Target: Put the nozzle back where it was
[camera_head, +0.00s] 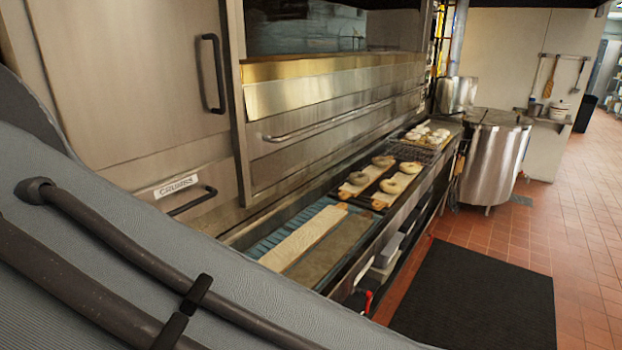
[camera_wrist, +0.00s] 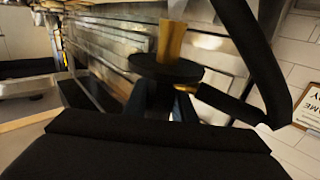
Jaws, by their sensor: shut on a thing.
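The nozzle (camera_wrist: 172,42) shows in the wrist view as a brass-coloured tube rising from a black round collar (camera_wrist: 165,69). A thick black curved piece (camera_wrist: 255,50) stands to its right; I cannot tell whether it is the nozzle's hose or handle. My gripper (camera_wrist: 165,102) is shut on the nozzle just below the collar, and the dark wrist body hides much of the grip. The nozzle and gripper do not show in the head view. No holder for the nozzle can be made out in either view.
In the head view, a steel oven (camera_head: 330,105) lines the left. A counter carries boards (camera_head: 305,238), bagels (camera_head: 391,186) and a tray of pale dough pieces. A large steel kettle (camera_head: 494,160) stands beyond. A black mat (camera_head: 478,300) lies on clear tiled floor. White tiles (camera_wrist: 300,45) appear in the wrist view.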

